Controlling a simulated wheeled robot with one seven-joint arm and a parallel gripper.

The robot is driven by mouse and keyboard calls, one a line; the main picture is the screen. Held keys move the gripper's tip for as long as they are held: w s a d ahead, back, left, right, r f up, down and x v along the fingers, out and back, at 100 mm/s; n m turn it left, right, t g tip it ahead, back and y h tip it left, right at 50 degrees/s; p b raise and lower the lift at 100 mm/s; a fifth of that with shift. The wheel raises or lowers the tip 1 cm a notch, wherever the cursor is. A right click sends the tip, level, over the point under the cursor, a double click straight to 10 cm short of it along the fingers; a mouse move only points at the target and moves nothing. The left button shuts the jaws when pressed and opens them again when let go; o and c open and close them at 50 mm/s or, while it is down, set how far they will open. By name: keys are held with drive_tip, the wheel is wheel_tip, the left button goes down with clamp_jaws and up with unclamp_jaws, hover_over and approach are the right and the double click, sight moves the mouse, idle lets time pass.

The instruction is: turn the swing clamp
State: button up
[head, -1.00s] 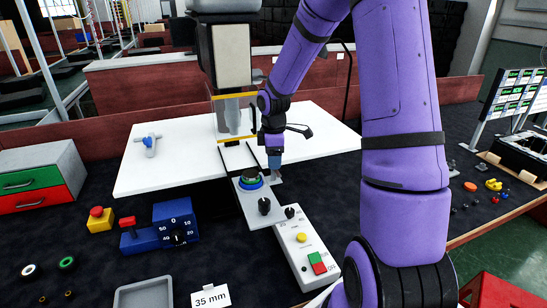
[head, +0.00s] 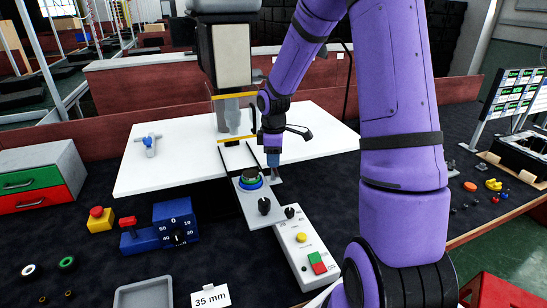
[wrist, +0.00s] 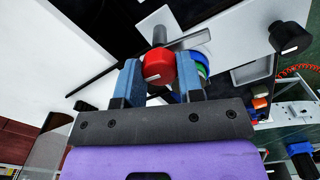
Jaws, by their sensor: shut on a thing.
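The swing clamp shows in the wrist view as a grey bar (wrist: 197,38) with a red knob (wrist: 158,68). The bar reaches out to the right from behind the knob, by a round blue and green part (wrist: 203,64). My gripper (wrist: 160,82) has its two blue fingers on either side of the red knob and is shut on it. In the head view my gripper (head: 273,163) points down at the right back edge of the grey plate (head: 262,214), just right of the round part. The clamp is mostly hidden there.
A black knob (head: 264,206) stands on the plate's front. A control box (head: 307,250) with buttons lies front right. A white table (head: 180,180) and a grey machine head (head: 232,60) stand close behind and left. A blue dial box (head: 176,222) is at left.

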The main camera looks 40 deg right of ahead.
drive_tip(key=m, duration=1.2)
drive_tip(key=shift+m, duration=2.2)
drive_tip(key=o, duration=0.9)
wheel_tip(320, 180, up, 11)
drive_tip(key=shift+f, duration=0.1)
